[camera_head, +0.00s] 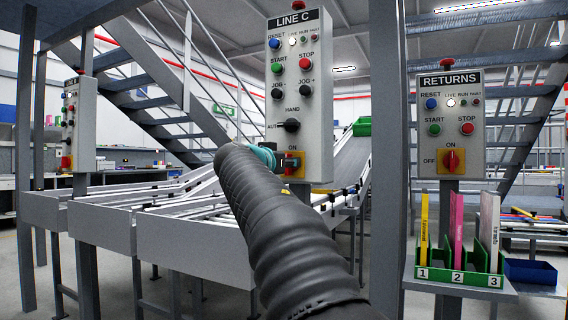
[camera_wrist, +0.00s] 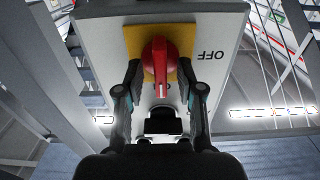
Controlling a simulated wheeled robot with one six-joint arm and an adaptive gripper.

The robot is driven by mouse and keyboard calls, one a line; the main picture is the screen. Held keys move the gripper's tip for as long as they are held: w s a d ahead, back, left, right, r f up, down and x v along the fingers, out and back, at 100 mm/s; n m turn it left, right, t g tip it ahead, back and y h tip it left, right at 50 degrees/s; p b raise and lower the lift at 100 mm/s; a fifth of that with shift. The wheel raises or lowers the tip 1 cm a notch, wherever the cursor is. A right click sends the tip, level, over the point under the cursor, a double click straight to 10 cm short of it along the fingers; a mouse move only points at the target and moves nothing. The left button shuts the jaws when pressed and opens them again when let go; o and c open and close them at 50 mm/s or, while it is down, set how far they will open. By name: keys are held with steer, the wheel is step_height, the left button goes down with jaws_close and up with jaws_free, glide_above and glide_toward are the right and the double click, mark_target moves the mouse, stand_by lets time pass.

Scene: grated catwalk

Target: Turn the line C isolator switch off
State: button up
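The line C isolator switch (camera_head: 292,171) is a red rotary knob on a yellow plate, low on the grey LINE C panel (camera_head: 316,110). In the head view my gripper and arm partly cover it. In the wrist view the red knob (camera_wrist: 160,60) fills the centre. The panel appears upside down there, with OFF (camera_wrist: 211,56) to the right and ON mostly hidden below the knob. The knob's handle stands roughly in line with ON. My gripper (camera_wrist: 160,74) is open, with one fingertip on each side of the knob. I cannot tell whether they touch it.
Above the isolator are a mode selector (camera_head: 291,125) and several push buttons. A RETURNS panel (camera_head: 447,122) with its own red isolator (camera_head: 451,160) stands at right, above a green rack (camera_head: 455,273). Roller conveyors (camera_head: 180,222) lie behind my arm.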

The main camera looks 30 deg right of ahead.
jaws_close()
steer(key=shift+a, duration=0.1)
steer(key=shift+w+f+n+p, duration=0.1)
steer(key=shift+n+p, duration=1)
steer(key=shift+n, duration=3.35)
steer(key=shift+w+f+n+p, duration=0.1)
steer(key=shift+n+p, duration=0.95)
steer(key=shift+n, duration=3.4)
